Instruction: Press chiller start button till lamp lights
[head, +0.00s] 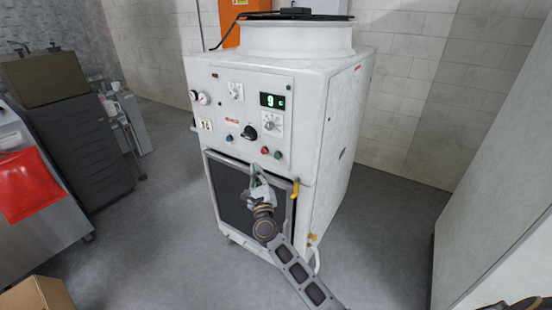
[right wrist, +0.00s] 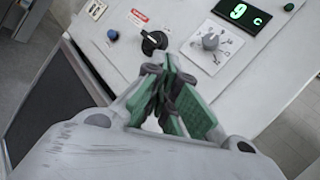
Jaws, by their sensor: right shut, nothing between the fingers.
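The white chiller (head: 320,130) stands in the middle of the head view, with its control panel facing me. The panel carries a red button (head: 265,150), a green button (head: 278,154), a black rotary switch (head: 249,132) and a display (head: 272,100) reading 9 in green. My right gripper (head: 255,172) is shut and empty, just below the panel, in front of the dark grille. In the right wrist view its closed fingers (right wrist: 165,85) cover part of the panel below the black switch (right wrist: 154,42); the red and green buttons are hidden there. My left gripper is not in view.
A grey wall or cabinet (head: 500,170) rises at the right. The floor around the chiller is mostly clear.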

